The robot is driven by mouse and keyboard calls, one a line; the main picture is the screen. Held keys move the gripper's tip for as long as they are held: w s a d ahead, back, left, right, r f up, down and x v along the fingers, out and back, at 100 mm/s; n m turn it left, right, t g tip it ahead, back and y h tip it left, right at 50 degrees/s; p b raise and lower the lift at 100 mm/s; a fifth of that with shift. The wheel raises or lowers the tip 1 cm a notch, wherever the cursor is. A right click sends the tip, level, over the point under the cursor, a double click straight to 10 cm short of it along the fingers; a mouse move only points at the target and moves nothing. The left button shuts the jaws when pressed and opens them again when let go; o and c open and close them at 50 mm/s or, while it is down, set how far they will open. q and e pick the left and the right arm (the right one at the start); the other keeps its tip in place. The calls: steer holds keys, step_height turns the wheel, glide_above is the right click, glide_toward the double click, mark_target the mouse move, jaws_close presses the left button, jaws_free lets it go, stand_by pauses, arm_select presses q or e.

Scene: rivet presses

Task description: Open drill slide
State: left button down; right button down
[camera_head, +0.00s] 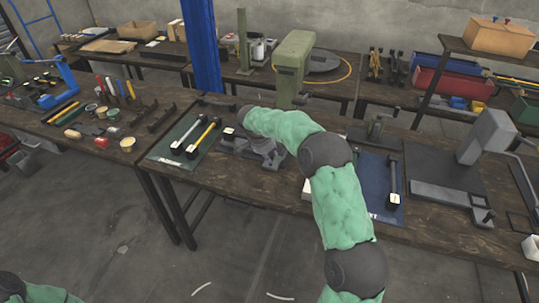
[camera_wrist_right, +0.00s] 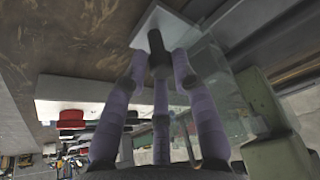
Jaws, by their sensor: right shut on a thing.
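The green drill press (camera_head: 295,62) stands upright at the back of the middle workbench in the head view, behind my right arm. A green machine part (camera_wrist_right: 275,155) stands close on the right in that view. My left gripper is not in view.
Left of my right gripper, a dark green mat (camera_head: 170,150) holds hammer-like tools. To the right are a blue mat (camera_head: 375,200) with another tool and a grey press (camera_head: 485,140). Bare bench (camera_head: 220,180) shows along the front edge. A blue post (camera_head: 202,45) rises behind.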

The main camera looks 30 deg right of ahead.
steer(key=shift+w+d+r, duration=0.15)
steer(key=shift+w+d, duration=0.2)
steer(key=c, duration=1.1)
jaws_free()
steer(key=shift+a, duration=0.1)
steer(key=shift+o, duration=0.2)
steer(key=shift+s, duration=0.1)
steer(key=v, duration=1.1)
steer(key=shift+a+r, duration=0.25)
steer(key=shift+r, duration=0.1)
steer(key=shift+s, duration=0.2)
